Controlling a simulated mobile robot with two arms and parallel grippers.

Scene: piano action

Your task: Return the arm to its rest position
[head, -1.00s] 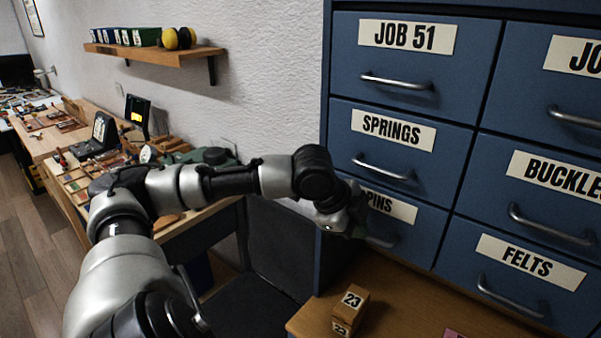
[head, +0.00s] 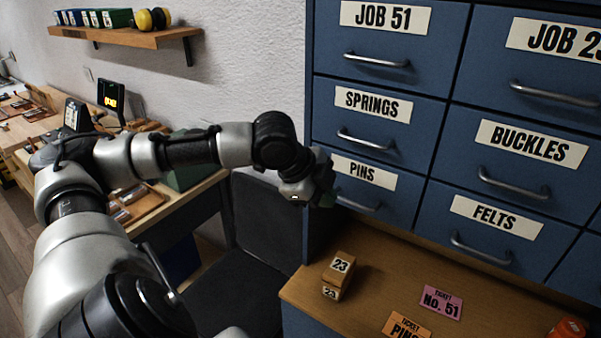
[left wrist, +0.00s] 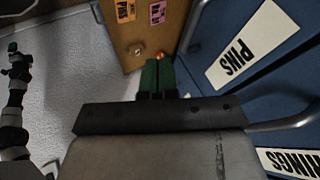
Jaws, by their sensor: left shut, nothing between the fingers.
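My left gripper (head: 322,190) is at the end of the arm that comes in from the left. It is in front of the PINS drawer (head: 350,190), close to its handle's left end, and I cannot tell if they touch. In the left wrist view its green fingers (left wrist: 158,76) are together with nothing between them. A jointed arm with a small green tip (left wrist: 12,47), which looks like my right one, shows at the left edge of that view. Its jaws are too small to read.
The blue cabinet has closed drawers labelled JOB 51 (head: 388,36), SPRINGS (head: 376,119), BUCKLES (head: 518,160) and FELTS (head: 484,232). On the wooden counter (head: 390,265) are stacked 23 blocks (head: 338,272), a pink ticket (head: 441,303), an orange ticket (head: 407,326) and an orange-red container (head: 567,329).

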